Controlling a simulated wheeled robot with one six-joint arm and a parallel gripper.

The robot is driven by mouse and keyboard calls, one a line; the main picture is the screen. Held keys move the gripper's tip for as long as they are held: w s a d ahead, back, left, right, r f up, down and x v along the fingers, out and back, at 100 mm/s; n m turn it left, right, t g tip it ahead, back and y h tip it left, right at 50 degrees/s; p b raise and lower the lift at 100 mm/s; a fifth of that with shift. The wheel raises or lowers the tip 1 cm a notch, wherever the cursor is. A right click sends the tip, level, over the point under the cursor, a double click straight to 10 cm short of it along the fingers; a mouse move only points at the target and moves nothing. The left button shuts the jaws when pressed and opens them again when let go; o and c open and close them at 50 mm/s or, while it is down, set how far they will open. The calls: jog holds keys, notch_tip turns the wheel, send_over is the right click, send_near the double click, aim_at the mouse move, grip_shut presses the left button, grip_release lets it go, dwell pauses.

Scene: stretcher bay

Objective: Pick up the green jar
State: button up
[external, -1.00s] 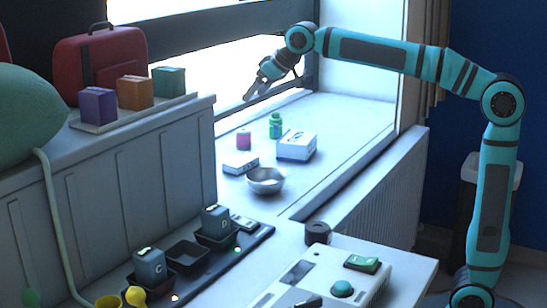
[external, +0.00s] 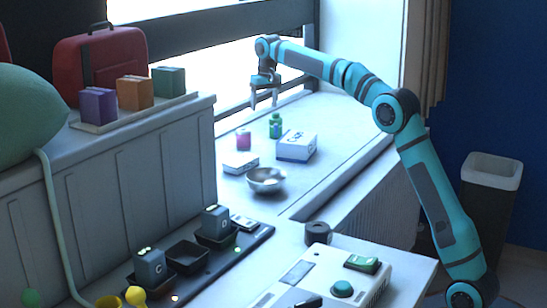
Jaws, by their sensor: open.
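The green jar (external: 275,126) stands upright on the window sill (external: 325,123), just behind a white box with blue marks (external: 297,146). My gripper (external: 264,106) is open and empty. It points down above the far part of the sill, and in the picture its fingertips are just above and a little left of the jar. The fingers do not appear to touch the jar. The exact gap in depth cannot be told.
A pink jar (external: 243,140), a small white box (external: 240,163) and a metal bowl (external: 267,180) stand near the green jar. The window frame (external: 235,112) is close behind my gripper. The sill's right part is clear.

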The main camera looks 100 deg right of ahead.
jog(key=m+y, duration=0.1)
send_over(275, 130)
jog(key=d, duration=0.2)
jog(key=shift+g, duration=0.4)
jog(key=f, duration=0.4)
jog(key=shift+s+d+f, duration=0.1)
jog(key=shift+s+f, duration=0.15)
jog(key=shift+s+d+f, duration=0.1)
jog(key=shift+s+f, duration=0.05)
jog(key=shift+f, duration=3.7)
jog(key=c, duration=1.1)
jog(key=shift+c, duration=0.2)
jog(key=shift+r, duration=0.15)
